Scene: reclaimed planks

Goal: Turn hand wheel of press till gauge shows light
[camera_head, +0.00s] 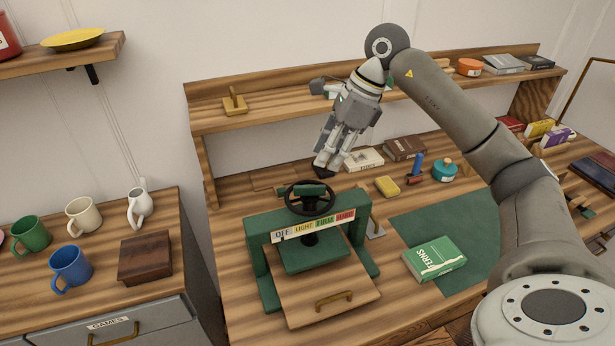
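The green press (262,262) stands on the workbench, with its black hand wheel (309,198) on top. A green plate (316,252) hangs under the crossbar, above a wooden board with a brass handle. The gauge strip (313,225) on the crossbar reads OFF, LIGHT, FIRM and HARD from left to right. A small mark seems to sit by OFF, but it is too small to be sure. My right gripper (324,171) points down just above and behind the wheel's right side, apparently apart from it. Its finger opening is not clear. My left gripper is out of view.
A green book (434,258) lies on the green mat (472,225) right of the press. A yellow sponge-like block (387,186) and a teal pot (445,170) are behind it. Mugs and a wooden box (145,258) stand on the left cabinet.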

